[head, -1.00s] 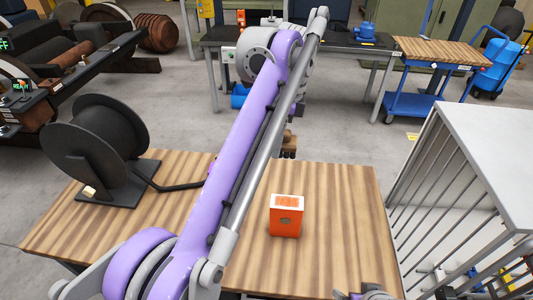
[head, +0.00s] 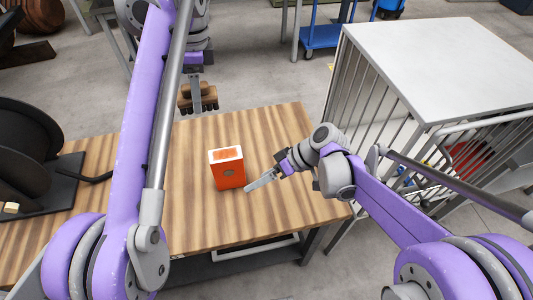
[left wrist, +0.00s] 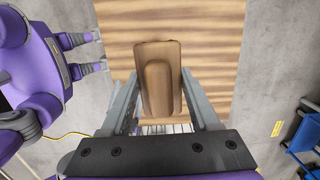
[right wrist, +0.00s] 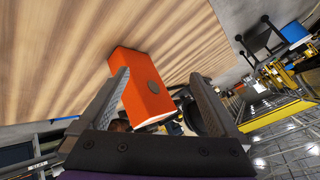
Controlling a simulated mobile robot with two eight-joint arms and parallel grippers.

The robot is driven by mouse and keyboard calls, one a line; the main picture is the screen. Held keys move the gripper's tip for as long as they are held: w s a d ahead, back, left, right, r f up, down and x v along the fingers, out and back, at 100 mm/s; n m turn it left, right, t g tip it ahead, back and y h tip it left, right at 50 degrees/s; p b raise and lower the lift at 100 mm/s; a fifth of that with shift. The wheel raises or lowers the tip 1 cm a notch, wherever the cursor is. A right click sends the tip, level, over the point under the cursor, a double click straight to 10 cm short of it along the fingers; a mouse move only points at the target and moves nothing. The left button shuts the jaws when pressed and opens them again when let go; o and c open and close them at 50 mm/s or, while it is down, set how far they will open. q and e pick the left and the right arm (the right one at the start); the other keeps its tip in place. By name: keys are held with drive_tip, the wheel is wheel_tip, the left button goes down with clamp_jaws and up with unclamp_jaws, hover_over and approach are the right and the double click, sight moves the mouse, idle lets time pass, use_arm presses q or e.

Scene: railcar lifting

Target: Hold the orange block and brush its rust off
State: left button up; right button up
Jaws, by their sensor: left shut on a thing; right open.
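The orange block (head: 228,175) stands upright on the wooden table (head: 275,130), with a pale-edged top and a round grey mark on its front. It also shows in the right wrist view (right wrist: 147,97). My right gripper (head: 250,186) is open at the block's right; in its wrist view the block shows between the spread fingers. I cannot tell whether they touch it. My left gripper (head: 196,100) is shut on a brown wooden brush (left wrist: 158,78) and holds it beyond the table's far edge in the head view. The brush's bristles (head: 186,106) are only partly visible.
A black cable reel (head: 25,150) stands at the table's left. A grey-topped barred cage (head: 440,70) stands close on the right, near my right arm. The tabletop around the block is mostly bare.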

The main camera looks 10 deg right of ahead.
sight(227, 162)
drive_tip(key=w+d+f+n+g+y, duration=0.2)
drive_tip(key=w+d+n+y, duration=0.2)
drive_tip(key=w+n+y, duration=0.6)
drive_tip(key=shift+n+h, duration=0.4)
drive_tip(key=shift+n, duration=0.1)
drive_tip(key=a, duration=1.2)
drive_tip(key=shift+s+a, duration=0.25)
drive_tip(key=shift+s, duration=0.15)
clamp_jaws()
